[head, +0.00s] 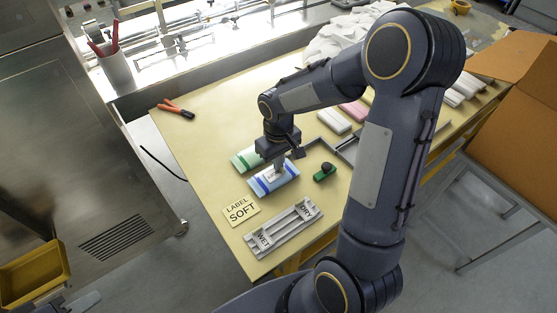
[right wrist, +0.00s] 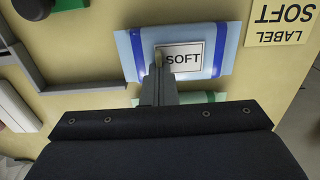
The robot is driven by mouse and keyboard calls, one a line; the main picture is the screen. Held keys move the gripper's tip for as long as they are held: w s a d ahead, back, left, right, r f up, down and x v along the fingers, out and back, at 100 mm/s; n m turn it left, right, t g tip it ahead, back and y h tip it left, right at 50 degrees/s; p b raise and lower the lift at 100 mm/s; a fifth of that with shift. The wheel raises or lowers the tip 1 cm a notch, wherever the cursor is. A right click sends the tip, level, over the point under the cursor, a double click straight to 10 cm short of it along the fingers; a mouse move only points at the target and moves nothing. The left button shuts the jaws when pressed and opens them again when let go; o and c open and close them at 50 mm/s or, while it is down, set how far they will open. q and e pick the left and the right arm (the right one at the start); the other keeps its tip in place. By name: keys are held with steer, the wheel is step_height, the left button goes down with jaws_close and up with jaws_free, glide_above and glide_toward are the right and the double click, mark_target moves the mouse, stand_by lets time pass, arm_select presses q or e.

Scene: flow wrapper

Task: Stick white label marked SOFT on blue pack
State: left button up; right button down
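The blue pack (head: 285,184) lies on the table, light blue with darker blue bands; it also shows in the right wrist view (right wrist: 231,62). The white label marked SOFT (right wrist: 188,60) is over the middle of the pack, between the bands, and looks flat against it. My right gripper (head: 278,166) points down over the pack. Its narrow fingers (right wrist: 158,66) look closed together at the label's left edge in the wrist view; the exact contact is partly hidden. A grey part of my left gripper (head: 82,302) shows at the lower left edge, its fingers unclear.
A green pack (head: 243,160) lies just behind the blue one. A LABEL SOFT card (head: 241,210) and a grey WET/DRY tray (head: 284,232) lie in front. A green and black object (head: 325,173) is to the right. Red-handled pliers (head: 175,108) lie at the back left.

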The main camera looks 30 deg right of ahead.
steer(key=c, duration=2.1)
jaws_free()
steer(key=o, duration=0.4)
steer(key=o, duration=0.5)
steer(key=shift+r, duration=0.1)
step_height(320, 180, up, 8)
steer(key=p, duration=0.6)
